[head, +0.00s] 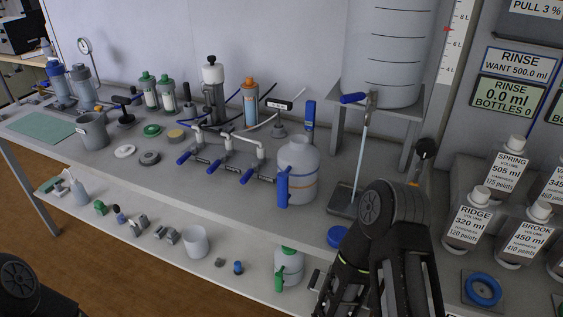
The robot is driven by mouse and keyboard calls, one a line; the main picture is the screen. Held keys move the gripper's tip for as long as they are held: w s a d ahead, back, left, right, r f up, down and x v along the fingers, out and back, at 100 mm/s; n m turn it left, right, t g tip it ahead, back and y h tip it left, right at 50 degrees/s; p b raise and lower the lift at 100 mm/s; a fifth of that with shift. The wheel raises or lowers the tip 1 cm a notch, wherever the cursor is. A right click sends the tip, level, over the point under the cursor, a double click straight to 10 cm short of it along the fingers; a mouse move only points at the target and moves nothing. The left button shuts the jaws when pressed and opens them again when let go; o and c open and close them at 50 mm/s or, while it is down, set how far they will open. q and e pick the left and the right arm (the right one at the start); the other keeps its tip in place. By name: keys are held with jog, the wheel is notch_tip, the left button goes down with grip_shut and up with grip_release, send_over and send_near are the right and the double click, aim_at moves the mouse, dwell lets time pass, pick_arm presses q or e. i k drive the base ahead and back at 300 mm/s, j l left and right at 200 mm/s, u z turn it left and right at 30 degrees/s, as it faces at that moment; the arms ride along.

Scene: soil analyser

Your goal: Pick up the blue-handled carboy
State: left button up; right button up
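The blue-handled carboy (301,163) is a whitish, translucent jug with an open top and an orange line round it. It stands upright on the bench top, right of the valve manifold. Its blue handle (283,187) is on its front left side. My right arm comes in at the lower right, in front of the bench edge. My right gripper (325,289) seems to be at its lower end, below and right of the carboy and apart from it; its fingers are not clear. Only a dark part of my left arm shows at the bottom left; its gripper is out of view.
A similar green-handled carboy (291,262) stands on the lower shelf. Blue-handled valves (222,160) stand close left of the blue-handled carboy. A large graduated tank (386,55) on a stand, with a tray (343,201) below, is to the right. Labelled bottles (468,215) stand further right.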

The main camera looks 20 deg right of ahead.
aim_at(298, 161)
jog(key=k+l+z, duration=0.2)
jog(key=z, duration=0.25)
jog(key=k+l+z, duration=0.25)
jog(key=z, duration=0.2)
jog(key=k+l+z, duration=0.15)
jog(key=l+z, duration=0.3)
